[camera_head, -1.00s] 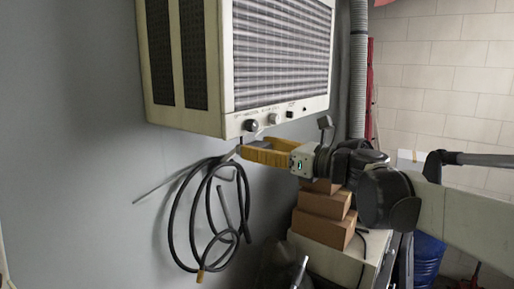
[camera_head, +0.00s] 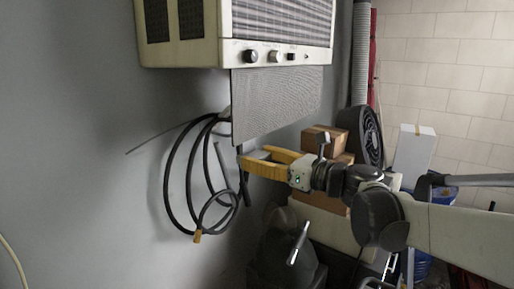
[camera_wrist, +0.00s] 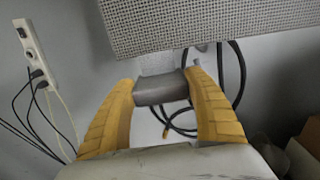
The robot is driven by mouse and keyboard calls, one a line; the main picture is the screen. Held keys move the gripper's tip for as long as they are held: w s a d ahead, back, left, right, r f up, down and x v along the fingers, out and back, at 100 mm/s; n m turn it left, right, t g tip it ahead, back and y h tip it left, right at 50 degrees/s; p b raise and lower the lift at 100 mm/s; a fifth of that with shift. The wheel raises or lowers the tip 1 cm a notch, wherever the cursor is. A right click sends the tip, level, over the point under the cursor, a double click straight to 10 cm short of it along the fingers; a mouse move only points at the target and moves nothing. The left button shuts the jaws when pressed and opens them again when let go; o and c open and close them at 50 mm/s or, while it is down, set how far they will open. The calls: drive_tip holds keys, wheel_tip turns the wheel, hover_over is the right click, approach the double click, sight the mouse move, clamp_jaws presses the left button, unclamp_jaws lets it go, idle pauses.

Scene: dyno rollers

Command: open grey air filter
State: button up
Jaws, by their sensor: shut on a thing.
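The air filter unit (camera_head: 225,52) is a cream box on the wall with dark side vents, a slatted front and knobs. A grey mesh filter panel (camera_head: 275,103) hangs out below its underside. The panel's perforated face also crosses the top of the wrist view (camera_wrist: 220,27). My gripper (camera_head: 247,161) is just under the panel's lower edge. In the wrist view, its yellow fingers (camera_wrist: 160,85) are around a grey block-like handle (camera_wrist: 160,90) below the panel, shut on it. How the handle joins the panel is not clear.
Coiled black cable (camera_head: 170,190) hangs on the wall to the left. Cardboard boxes (camera_head: 323,138) and a dark round coil (camera_head: 362,135) stand behind my arm. A white power strip (camera_wrist: 37,53) with plugged cables is at left in the wrist view.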

wheel_tip(320, 180, down, 5)
drive_tip(key=b, duration=0.2)
drive_tip(key=shift+f+b, duration=0.2)
drive_tip(key=shift+b, duration=0.1)
drive_tip(key=o, duration=1.4)
drive_tip(key=shift+o, duration=0.2)
drive_tip(key=v, duration=1.2)
drive_tip(key=shift+s, duration=0.1)
